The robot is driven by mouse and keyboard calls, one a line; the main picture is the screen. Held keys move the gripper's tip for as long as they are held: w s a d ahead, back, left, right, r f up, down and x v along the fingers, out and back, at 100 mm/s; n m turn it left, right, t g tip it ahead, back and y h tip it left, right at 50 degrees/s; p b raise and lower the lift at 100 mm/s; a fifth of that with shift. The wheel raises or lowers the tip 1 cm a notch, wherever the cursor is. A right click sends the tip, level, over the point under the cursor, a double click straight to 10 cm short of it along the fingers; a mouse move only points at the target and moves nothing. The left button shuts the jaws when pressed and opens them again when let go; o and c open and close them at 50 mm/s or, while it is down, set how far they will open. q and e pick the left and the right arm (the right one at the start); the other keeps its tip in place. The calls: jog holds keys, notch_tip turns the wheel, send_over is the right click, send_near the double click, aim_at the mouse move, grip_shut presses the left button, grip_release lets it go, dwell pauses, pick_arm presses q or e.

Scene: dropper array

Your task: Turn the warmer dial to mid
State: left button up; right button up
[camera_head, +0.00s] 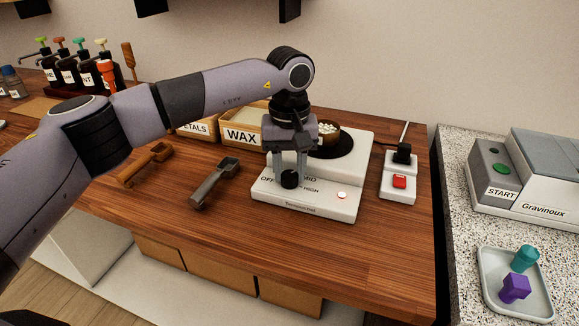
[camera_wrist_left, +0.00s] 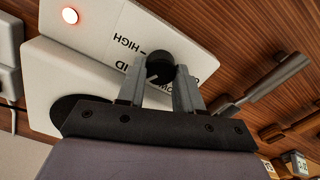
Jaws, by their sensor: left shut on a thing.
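The warmer (camera_head: 312,203) is a white unit on the wooden counter, with a black round plate and a bowl of pale pellets (camera_head: 328,132) on it. Its small black dial (camera_head: 289,181) is on the front panel, among OFF, MID and HIGH labels; parts of the lettering are covered. My left gripper (camera_head: 289,174) points down over the panel, its two fingers shut on the dial. The left wrist view shows the dial (camera_wrist_left: 158,60) between the fingertips; I cannot surely tell which label it points to. A red light (camera_wrist_left: 70,15) glows on the panel. My right gripper is not in view.
A power switch block with a red button (camera_head: 399,182) sits right of the warmer. A WAX box (camera_head: 242,135) stands behind left. A grey scoop (camera_head: 214,183) and a brown scoop (camera_head: 145,164) lie to the left. A tray (camera_head: 490,283) is on the speckled counter at right.

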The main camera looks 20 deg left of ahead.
aim_at(290, 173)
pick_arm(q)
jog(key=shift+r, duration=0.1)
jog(key=o, duration=1)
jog(key=shift+o, duration=0.2)
notch_tip(290, 173, up, 7)
jog(key=shift+r, duration=0.1)
